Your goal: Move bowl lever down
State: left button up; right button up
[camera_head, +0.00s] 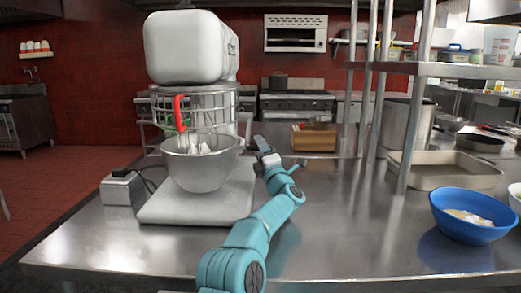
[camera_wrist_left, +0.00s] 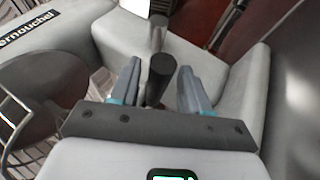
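A large white stand mixer (camera_head: 186,48) stands on the steel table, with a steel bowl (camera_head: 200,168) under its wire guard. In the left wrist view, the bowl lever (camera_wrist_left: 160,72) is a black cylindrical handle beside the mixer's pale body. My left gripper (camera_wrist_left: 160,88) is open, with one finger on each side of the lever and small gaps visible. In the head view my teal left arm reaches along the mixer's right side, with the left gripper (camera_head: 264,152) beside the bowl. The lever cannot be made out there. My right gripper is out of view.
A blue bowl with pale contents (camera_head: 470,214) and a steel tray (camera_head: 446,170) are on the right. Shelf posts (camera_head: 412,120) rise nearby. A grey box with a cable (camera_head: 122,188) sits left of the mixer. The front middle table is clear.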

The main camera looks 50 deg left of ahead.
pick_arm(q)
jog(key=shift+s+d+r, duration=0.1)
jog(key=shift+r, duration=0.05)
jog(key=shift+d+f+b, duration=0.35)
jog(key=shift+d+f, duration=0.05)
jog(key=s+d+b, duration=0.2)
jog(key=s+d, duration=0.1)
jog(key=d, duration=1)
jog(key=shift+s+d+f, duration=0.25)
